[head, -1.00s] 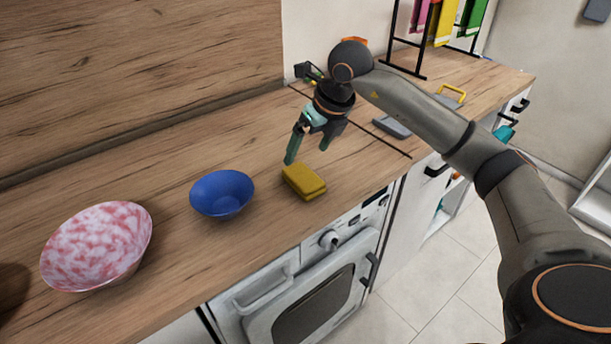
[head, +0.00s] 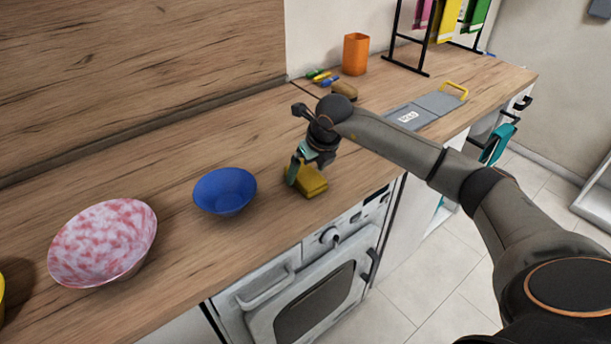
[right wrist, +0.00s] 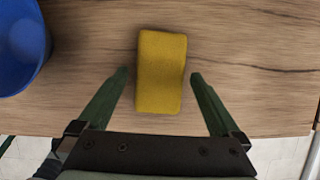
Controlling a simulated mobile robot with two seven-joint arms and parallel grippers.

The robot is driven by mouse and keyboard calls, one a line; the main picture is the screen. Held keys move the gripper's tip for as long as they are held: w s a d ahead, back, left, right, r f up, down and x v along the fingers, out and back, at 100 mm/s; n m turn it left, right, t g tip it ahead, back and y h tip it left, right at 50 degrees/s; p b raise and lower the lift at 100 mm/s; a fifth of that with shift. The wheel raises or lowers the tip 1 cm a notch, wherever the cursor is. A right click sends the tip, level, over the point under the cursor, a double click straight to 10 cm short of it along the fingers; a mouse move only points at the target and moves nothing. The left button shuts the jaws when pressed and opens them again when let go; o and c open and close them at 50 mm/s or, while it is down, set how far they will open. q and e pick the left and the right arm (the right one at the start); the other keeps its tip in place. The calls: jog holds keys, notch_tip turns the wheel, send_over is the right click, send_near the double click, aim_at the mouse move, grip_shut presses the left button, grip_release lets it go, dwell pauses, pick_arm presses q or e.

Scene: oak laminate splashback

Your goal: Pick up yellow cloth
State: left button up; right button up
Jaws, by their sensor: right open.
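The yellow cloth (head: 313,184) is a thick folded block lying on the wooden counter near its front edge, right of the blue bowl. My right gripper (head: 306,166) is open, low over the cloth and partly covering it in the head view. In the right wrist view the cloth (right wrist: 161,72) lies between the two green fingers, with a gap on each side. Its near end reaches between the fingertips. My left gripper is not in view.
The blue bowl (head: 224,191) stands close on the left, and a pink-and-white bowl (head: 103,243) stands farther left. An orange cup (head: 356,54), a grey tray (head: 408,117) and a rack with hanging coloured cloths (head: 448,20) are farther back. An oven (head: 315,300) is below the counter.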

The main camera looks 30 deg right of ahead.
jog(key=shift+w+f, duration=0.15)
jog(key=shift+f, duration=0.25)
jog(key=shift+c, duration=0.2)
jog(key=shift+r, duration=0.1)
jog(key=c, duration=1.2)
